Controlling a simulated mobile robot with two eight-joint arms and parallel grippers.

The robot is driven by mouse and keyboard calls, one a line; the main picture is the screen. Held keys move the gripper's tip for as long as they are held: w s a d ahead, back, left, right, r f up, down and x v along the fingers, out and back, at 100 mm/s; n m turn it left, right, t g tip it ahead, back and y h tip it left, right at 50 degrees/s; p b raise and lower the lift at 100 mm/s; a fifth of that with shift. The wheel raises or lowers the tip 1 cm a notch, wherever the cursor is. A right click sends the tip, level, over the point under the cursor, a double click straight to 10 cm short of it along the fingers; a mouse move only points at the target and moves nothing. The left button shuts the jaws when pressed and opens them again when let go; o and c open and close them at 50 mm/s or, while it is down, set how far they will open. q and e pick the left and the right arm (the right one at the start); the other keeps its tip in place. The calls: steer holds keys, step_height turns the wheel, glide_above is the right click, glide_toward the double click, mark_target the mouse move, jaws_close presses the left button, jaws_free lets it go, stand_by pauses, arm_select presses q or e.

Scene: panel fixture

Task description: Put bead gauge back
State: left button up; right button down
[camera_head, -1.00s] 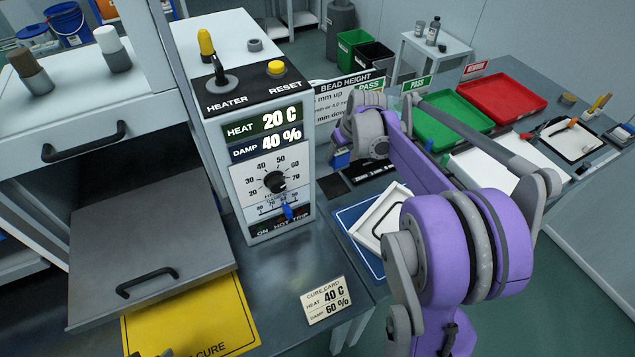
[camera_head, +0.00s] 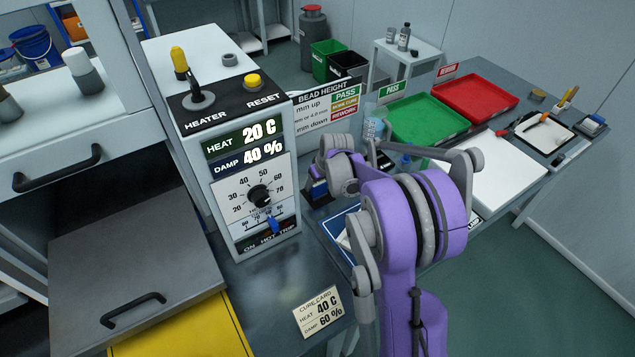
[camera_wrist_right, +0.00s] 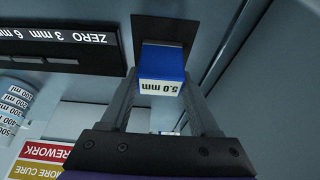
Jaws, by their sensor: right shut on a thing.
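The bead gauge (camera_wrist_right: 162,70) shows in the right wrist view as a blue block with a white "5.0 mm" label and a dark plate at its far end. My right gripper (camera_wrist_right: 165,100) is shut on it, one finger on each side. In the head view a blue block (camera_head: 318,191), which looks like the gauge, sits just below my right gripper (camera_head: 325,178), right of the heater box. A black bar marked "ZERO 3 mm 6 mm" (camera_wrist_right: 60,48) lies beside the gauge in the wrist view. Whether the gauge touches the bench is unclear. My left gripper is out of view.
The heater box (camera_head: 240,170) stands close on the left. A blue mat (camera_head: 340,225) lies partly hidden behind my right arm. A clear graduated bottle (camera_head: 374,128) stands beyond the gripper, near the bead height sign (camera_head: 328,105). Green (camera_head: 428,118) and red (camera_head: 475,95) trays lie farther right.

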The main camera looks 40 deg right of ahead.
steer(key=shift+f, duration=0.1)
steer(key=c, duration=0.6)
jaws_free()
steer(key=shift+f, duration=0.1)
steer(key=o, duration=0.5)
steer(key=v, duration=1.2)
steer(key=shift+a+r+p, duration=0.1)
steer(key=shift+r+p, duration=0.15)
steer(key=shift+p, duration=0.1)
